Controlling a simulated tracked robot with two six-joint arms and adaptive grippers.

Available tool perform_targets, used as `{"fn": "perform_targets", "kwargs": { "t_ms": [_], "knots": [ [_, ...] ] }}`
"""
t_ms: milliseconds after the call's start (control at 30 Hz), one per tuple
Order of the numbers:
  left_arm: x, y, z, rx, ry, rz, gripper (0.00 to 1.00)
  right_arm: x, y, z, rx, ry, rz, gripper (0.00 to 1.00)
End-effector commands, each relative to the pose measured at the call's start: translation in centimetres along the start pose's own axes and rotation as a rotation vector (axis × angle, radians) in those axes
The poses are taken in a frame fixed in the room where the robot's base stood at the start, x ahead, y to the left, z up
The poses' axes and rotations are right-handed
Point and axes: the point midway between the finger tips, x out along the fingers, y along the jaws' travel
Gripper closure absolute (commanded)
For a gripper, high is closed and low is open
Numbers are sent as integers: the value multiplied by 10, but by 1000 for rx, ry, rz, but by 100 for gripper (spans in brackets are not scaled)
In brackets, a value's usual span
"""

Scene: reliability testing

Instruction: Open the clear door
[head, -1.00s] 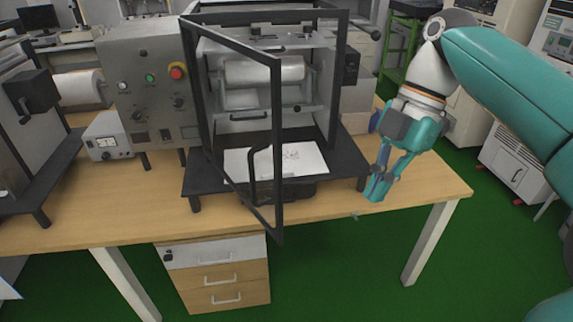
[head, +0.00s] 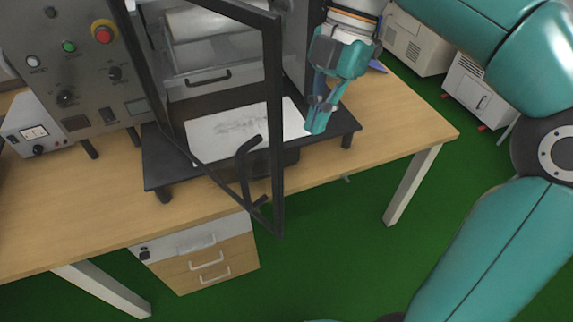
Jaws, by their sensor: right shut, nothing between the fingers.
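The clear door (head: 277,120) is a dark frame around a see-through pane, hinged on the left side of the machine. It stands partly open, swung out towards me over the table's front edge. Its dark curved handle (head: 243,172) is on the lower part near the free edge. My right gripper (head: 315,128) is shut and empty, fingers pointing down, to the right of the door's free edge and over the right part of the machine's dark base. It is apart from the handle. My left gripper is not in view.
A white sheet (head: 225,130) lies on the machine's dark base (head: 165,172). A control panel (head: 85,75) with buttons and a small meter box (head: 38,130) stand to the left. The wooden table (head: 405,135) is bare at the right. Drawers (head: 205,262) are below.

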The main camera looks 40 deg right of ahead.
Motion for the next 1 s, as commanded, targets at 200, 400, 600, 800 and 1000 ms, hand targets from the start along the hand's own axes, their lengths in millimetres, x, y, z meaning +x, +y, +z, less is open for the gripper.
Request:
{"fn": "perform_targets", "kwargs": {
  "t_ms": [200,400,600,800,1000],
  "knots": [
    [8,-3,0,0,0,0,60,47,-3,2,8,1,-2,100],
    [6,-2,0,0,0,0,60,74,-3,-9,3,0,2,100],
    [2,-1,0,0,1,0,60,83,-2,-30,7,0,2,100],
    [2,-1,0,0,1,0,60,86,-2,-35,10,0,4,100],
    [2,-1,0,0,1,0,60,86,-2,-34,11,0,4,100]
  ]
}}
